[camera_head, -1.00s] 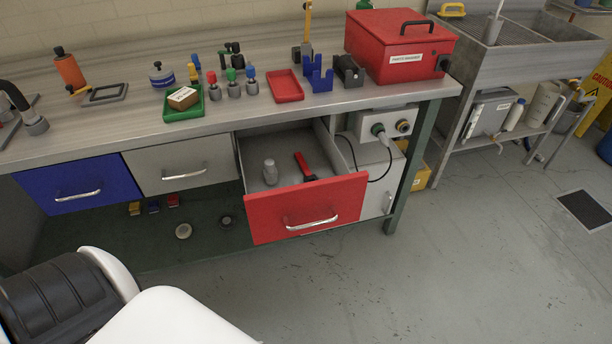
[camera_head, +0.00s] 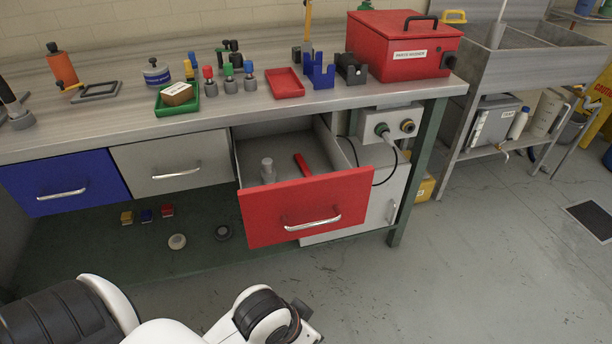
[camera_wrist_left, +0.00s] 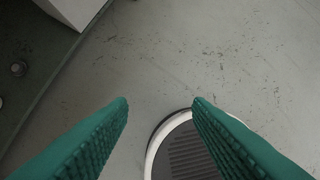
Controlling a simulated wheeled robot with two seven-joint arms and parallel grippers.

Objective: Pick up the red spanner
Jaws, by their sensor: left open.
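The red spanner (camera_head: 302,165) lies inside the open red drawer (camera_head: 285,218) under the bench, in the head view. Its lower part is hidden by the drawer front. A grey metal piece (camera_head: 268,170) stands to its left in the same drawer. My left arm shows at the bottom of the head view, in front of and below the drawer, with its fingers not visible there. In the left wrist view my left gripper (camera_wrist_left: 160,104) is open and empty, with green ribbed fingers over the floor. My right gripper is in no view.
The workbench (camera_head: 130,118) holds a green tray (camera_head: 178,105), a red tray (camera_head: 285,84), a blue holder (camera_head: 318,72) and a red box (camera_head: 400,45). The blue drawer (camera_head: 65,183) and grey drawer (camera_head: 170,163) are shut. The floor in front is clear.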

